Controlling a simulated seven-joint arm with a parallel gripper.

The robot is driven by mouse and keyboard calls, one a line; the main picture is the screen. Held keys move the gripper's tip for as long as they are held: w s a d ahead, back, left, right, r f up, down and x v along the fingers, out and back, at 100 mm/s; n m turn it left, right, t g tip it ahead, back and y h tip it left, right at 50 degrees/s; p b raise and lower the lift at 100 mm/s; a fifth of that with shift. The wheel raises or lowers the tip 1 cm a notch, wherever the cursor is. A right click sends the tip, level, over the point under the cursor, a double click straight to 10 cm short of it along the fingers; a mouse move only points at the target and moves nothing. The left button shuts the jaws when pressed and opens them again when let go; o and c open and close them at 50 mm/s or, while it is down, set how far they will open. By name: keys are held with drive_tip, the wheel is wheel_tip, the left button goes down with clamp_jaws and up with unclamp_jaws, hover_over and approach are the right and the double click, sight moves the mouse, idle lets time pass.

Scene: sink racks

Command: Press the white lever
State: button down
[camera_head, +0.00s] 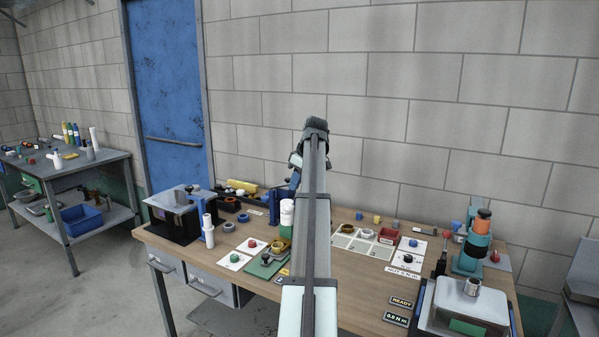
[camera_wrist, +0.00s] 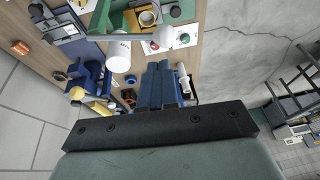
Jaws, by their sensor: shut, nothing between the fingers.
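A white upright piece (camera_head: 208,224) stands by a blue post beside the black machine with a metal top (camera_head: 178,205); it may be the white lever, but I cannot tell for sure. In the wrist view, a slim white piece (camera_wrist: 184,79) shows just right of my fingertips, perhaps the same part. My gripper (camera_wrist: 160,66) is shut and empty, with its blue-grey fingers together above the bench. I cannot tell whether it touches anything.
A white-and-green cylinder (camera_head: 287,212) stands left of my arm; it also shows in the wrist view (camera_wrist: 120,60). A yellow bottle (camera_head: 242,186) lies near the wall. A green board (camera_head: 268,264) and knob cards sit in front.

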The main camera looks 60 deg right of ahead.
sight(289, 207)
drive_tip(key=shift+s+a+x, duration=0.1)
drive_tip(key=shift+s+x, duration=0.05)
drive_tip(key=shift+x, duration=0.6)
drive_tip(key=shift+s+a+x, duration=0.1)
drive_tip(key=shift+x, duration=0.6)
drive_tip(key=shift+s+a+x, duration=0.1)
drive_tip(key=shift+s+x, duration=0.05)
drive_tip(key=shift+x, duration=0.6)
drive_tip(key=shift+f, duration=0.2)
drive_tip(key=shift+s+a+f+h, duration=0.1)
drive_tip(key=shift+a+f+h, duration=0.7)
drive_tip(key=shift+h, duration=0.5)
drive_tip(key=shift+f, duration=0.15)
drive_tip(key=shift+a+f, duration=0.2)
drive_tip(key=shift+f, duration=0.35)
wheel_tip(289, 207, down, 6)
drive_tip(key=a+n+h, duration=0.1)
drive_tip(key=h, duration=0.2)
drive_tip(key=shift+a, duration=0.25)
